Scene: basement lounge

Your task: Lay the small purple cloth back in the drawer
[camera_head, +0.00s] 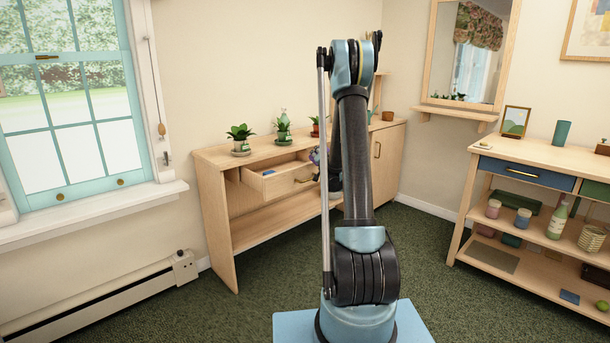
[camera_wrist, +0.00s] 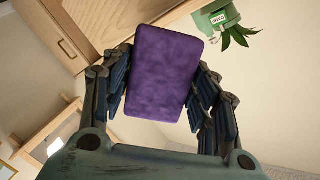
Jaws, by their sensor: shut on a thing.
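The small purple cloth (camera_wrist: 155,75) is a folded, rounded rectangle in the wrist view. My gripper (camera_wrist: 163,62) is shut on it, with the fingers along its two long sides. In the head view my arm hides most of the gripper; only a small purplish bit shows left of the arm. The drawer (camera_head: 262,185) is pulled out of the wooden console in the head view, left of my arm. A blue item (camera_head: 268,172) lies inside it. The drawer's right part is close to or behind my arm.
Potted plants (camera_head: 241,134) stand on the console top (camera_head: 215,153) above the drawer. A shelf table (camera_head: 540,155) with bottles and jars stands at the right. The window sill (camera_head: 90,216) is at the left.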

